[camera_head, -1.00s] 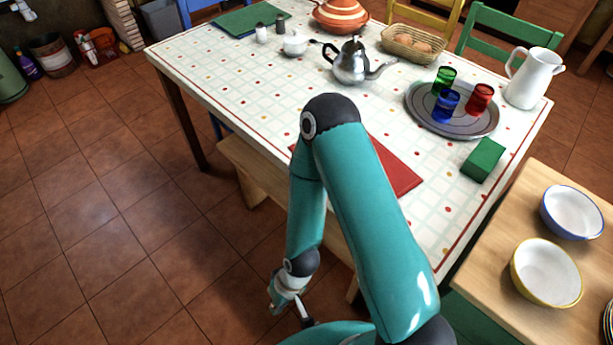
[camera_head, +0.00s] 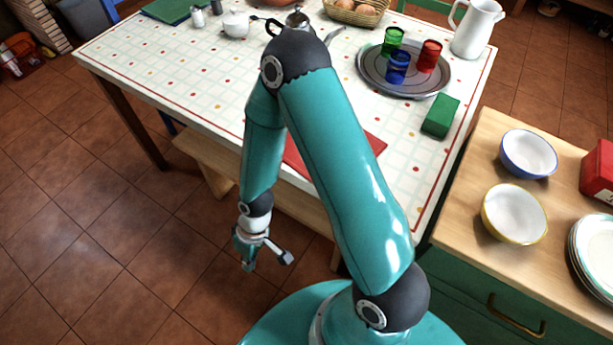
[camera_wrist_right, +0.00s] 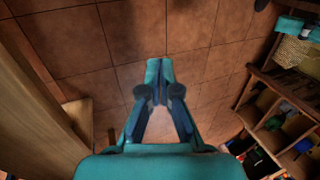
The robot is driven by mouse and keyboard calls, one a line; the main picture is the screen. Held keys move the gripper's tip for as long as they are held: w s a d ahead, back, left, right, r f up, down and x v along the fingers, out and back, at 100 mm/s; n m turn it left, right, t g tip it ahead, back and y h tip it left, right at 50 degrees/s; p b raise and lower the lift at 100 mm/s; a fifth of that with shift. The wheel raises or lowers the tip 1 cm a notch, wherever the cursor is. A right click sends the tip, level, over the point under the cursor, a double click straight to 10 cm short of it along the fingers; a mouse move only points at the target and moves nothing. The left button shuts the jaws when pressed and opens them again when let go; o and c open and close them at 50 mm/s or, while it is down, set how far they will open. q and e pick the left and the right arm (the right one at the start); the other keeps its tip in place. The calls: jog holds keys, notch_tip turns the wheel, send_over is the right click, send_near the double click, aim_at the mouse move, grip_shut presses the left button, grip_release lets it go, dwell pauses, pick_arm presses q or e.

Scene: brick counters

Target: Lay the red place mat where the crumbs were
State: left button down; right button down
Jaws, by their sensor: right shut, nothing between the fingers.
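The red place mat (camera_head: 297,160) lies flat on the near side of the table (camera_head: 110,47), close to its front edge. My right arm crosses in front of it in the head view and hides its middle. No crumbs can be made out on the visible tabletop. My right gripper (camera_head: 248,266) hangs low over the floor in front of the table and bench, away from the mat. In the right wrist view the gripper (camera_wrist_right: 159,68) points at floor tiles, its fingers together and empty. My left gripper is not in view.
A bench (camera_head: 205,160) runs along the table's front. A wooden counter (camera_head: 465,190) with bowls and plates is at right.

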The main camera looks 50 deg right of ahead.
jog(key=w+d+r+n+g+h+p, duration=0.1)
jog(key=w+d+r+n, duration=0.1)
jog(key=d+r, duration=0.35)
jog(key=w+d+r+n+h+p, duration=0.1)
jog(key=w+d+r+n+h, duration=0.15)
jog(key=r, duration=0.55)
jog(key=n+g+h, duration=0.1)
jog(key=n+h, duration=0.1)
send_near(307, 180)
jog(key=w+a+r, duration=0.2)
jog(key=a, duration=0.2)
jog(key=s+d+f, duration=0.1)
jog(key=f, duration=0.2)
jog(key=s+d+f, duration=0.1)
jog(key=s+f, duration=0.1)
jog(key=s+d+f, duration=0.1)
jog(key=f, duration=0.2)
jog(key=shift+s+d+f, duration=0.3)
jog(key=shift+s+f, duration=0.05)
jog(key=shift+s, duration=0.05)
jog(key=shift+s+d, duration=0.1)
jog(key=shift+s, duration=0.05)
